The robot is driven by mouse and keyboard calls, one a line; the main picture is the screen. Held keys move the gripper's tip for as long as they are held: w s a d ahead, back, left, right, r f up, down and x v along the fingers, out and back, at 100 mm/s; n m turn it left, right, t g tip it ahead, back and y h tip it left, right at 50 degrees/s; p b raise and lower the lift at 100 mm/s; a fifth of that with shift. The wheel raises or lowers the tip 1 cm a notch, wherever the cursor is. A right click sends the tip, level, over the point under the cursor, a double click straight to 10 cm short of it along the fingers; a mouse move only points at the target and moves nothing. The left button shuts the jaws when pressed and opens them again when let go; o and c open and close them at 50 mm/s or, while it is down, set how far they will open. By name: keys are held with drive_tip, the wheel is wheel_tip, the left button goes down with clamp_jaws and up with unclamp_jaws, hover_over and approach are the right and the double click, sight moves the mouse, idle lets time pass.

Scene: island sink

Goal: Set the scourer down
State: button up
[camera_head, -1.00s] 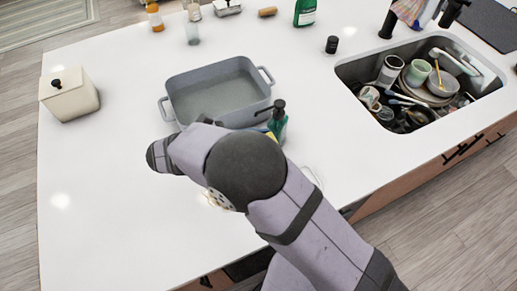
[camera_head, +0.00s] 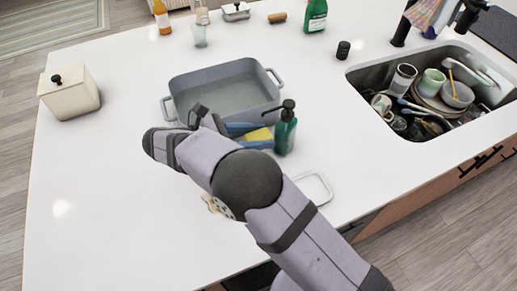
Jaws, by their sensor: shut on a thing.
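My wrist hides part of the gripper. I cannot tell whether the scourer touches the counter.
The grey two-handled basin (camera_head: 180,108) stands behind my arm. A sink (camera_head: 355,78) full of dishes is at the right. A lidded cream box (camera_head: 70,95) stands at the left. A beige item (camera_head: 212,204) is partly hidden by my arm. The left counter (camera_head: 100,190) is clear.

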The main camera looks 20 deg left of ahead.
drive_tip(key=shift+f+p, duration=0.55)
drive_tip(key=shift+f, duration=2.2)
drive_tip(key=shift+f, duration=0.15)
drive_tip(key=o, duration=1.1)
drive_tip(key=shift+c, duration=0.2)
